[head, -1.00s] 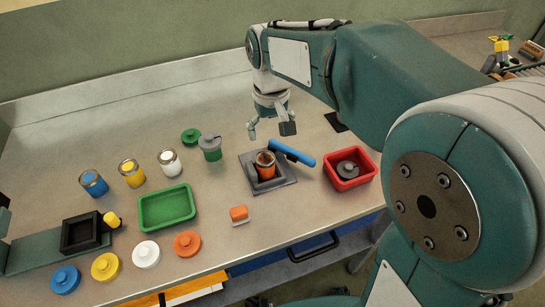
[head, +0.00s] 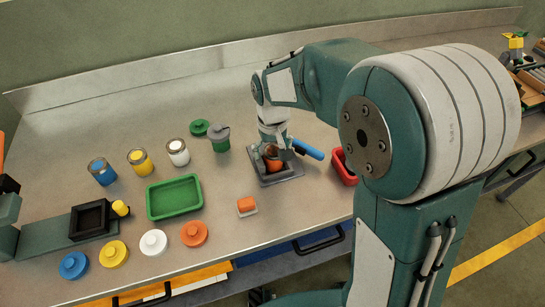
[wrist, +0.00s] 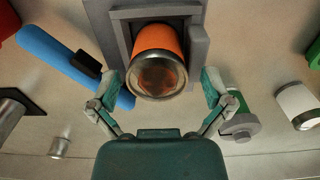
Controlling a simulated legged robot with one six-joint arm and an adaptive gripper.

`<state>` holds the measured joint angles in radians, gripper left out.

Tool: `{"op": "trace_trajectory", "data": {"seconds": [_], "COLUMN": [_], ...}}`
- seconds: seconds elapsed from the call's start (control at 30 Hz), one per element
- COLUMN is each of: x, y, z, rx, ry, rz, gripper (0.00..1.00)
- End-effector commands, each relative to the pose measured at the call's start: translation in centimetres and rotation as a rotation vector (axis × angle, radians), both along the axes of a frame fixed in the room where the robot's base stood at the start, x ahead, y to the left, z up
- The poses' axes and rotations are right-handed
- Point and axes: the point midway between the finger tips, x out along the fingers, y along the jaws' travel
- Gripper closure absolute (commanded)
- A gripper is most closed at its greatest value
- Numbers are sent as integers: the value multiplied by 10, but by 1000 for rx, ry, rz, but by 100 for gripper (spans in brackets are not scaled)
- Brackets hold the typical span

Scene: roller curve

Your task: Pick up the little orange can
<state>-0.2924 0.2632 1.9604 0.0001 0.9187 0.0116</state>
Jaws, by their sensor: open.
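The little orange can (wrist: 158,66) stands in a grey square holder (wrist: 196,20) on the bench. In the head view the can (head: 272,162) is partly hidden by my gripper (head: 272,146), which is right over the holder (head: 282,176). In the wrist view my gripper (wrist: 164,92) is open, with one finger on each side of the can's near end. Gaps show between the fingers and the can, so they do not appear to touch it.
A blue-handled tool (head: 308,149) lies just right of the holder, near a red tray (head: 343,168). A grey-green pot (head: 220,140) stands to the left.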

Motion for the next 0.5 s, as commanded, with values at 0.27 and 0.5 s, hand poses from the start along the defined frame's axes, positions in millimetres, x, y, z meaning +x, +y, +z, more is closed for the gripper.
{"op": "trace_trajectory", "data": {"seconds": [0.27, 0.5], "x": [0, 0], "y": [-1, 0], "z": [-1, -2], "rx": [0, 0], "ry": [-1, 0], "rz": [-1, -1], "gripper": [18, 88]}}
